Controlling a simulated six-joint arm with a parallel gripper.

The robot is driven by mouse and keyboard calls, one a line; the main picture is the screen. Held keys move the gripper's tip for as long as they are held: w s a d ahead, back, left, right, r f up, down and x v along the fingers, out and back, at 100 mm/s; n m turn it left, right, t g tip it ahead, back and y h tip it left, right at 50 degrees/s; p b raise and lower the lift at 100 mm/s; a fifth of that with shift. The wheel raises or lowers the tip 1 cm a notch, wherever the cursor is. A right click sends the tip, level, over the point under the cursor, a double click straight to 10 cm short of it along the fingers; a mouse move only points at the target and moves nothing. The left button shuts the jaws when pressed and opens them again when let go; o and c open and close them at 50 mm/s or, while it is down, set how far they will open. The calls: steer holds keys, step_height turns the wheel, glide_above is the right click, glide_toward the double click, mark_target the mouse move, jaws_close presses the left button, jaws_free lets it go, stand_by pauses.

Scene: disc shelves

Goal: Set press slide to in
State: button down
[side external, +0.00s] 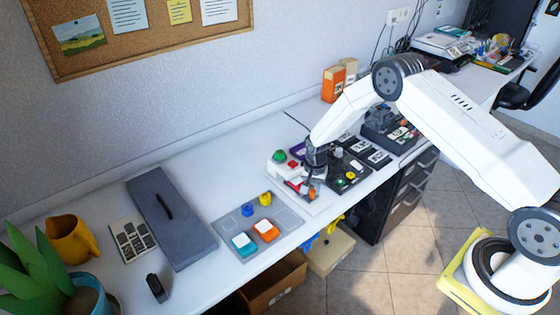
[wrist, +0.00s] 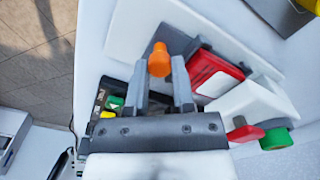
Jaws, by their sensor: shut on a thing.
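The press is a white block (wrist: 262,98) with a green knob (wrist: 276,139) and a red button; in the side view its green knob (side external: 279,155) is at the left of my gripper. A red slide piece with a white top (wrist: 215,72) lies on its pale base; it shows as a red patch (side external: 297,187) in the side view. An orange knob (wrist: 159,57) sits at the tips of my gripper (wrist: 160,75), between the two grey fingers. My gripper (side external: 311,185) points down at the press's front and is shut on the orange knob. The knob's lower part is hidden.
A dark panel (side external: 350,182) with buttons stands close to the right. A grey tray (side external: 233,239) with coloured blocks and a grey box (side external: 170,220) with a handle are to the left. The table's front edge is near my gripper.

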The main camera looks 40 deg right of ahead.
steer(key=shift+w, duration=0.1)
steer(key=shift+w, duration=1.95)
steer(key=shift+r, duration=0.1)
steer(key=c, duration=0.7)
jaws_free()
steer(key=shift+w, duration=0.1)
steer(key=shift+c, duration=0.2)
steer(key=shift+r, duration=0.1)
steer(key=shift+r, duration=0.15)
step_height(320, 180, up, 7)
